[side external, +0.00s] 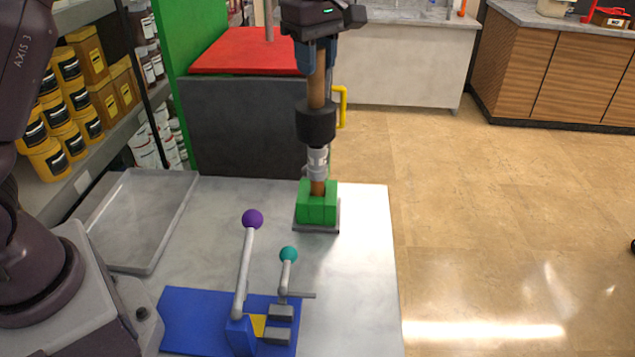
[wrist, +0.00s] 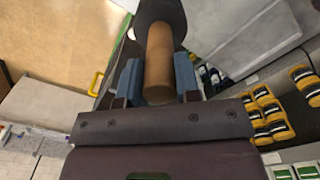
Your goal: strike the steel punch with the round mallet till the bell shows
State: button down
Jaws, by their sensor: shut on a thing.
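My gripper (side external: 316,55) is shut on the wooden handle of the round mallet (side external: 316,122), whose black head hangs below it. In the wrist view the handle (wrist: 159,65) sits between the blue fingers and the dark head is beyond it. The steel punch (side external: 317,162) stands upright under the mallet head, in the green block (side external: 316,205) on a grey base plate. The head appears to be at or very close to the punch top; I cannot tell if they touch. No bell is clearly visible.
A blue fixture (side external: 195,320) with a purple-knobbed lever (side external: 252,219) and a teal-knobbed lever (side external: 288,255) sits at the table's front. An empty grey tray (side external: 150,215) lies at the left. The metal table (side external: 360,270) is clear right of the green block.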

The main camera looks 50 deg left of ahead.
aim_at(318, 75)
jog(key=shift+w+f, duration=0.2)
jog(key=shift+f, duration=1.45)
jog(key=shift+r, duration=0.15)
jog(key=shift+s+r, duration=0.2)
jog(key=shift+r, duration=1.3)
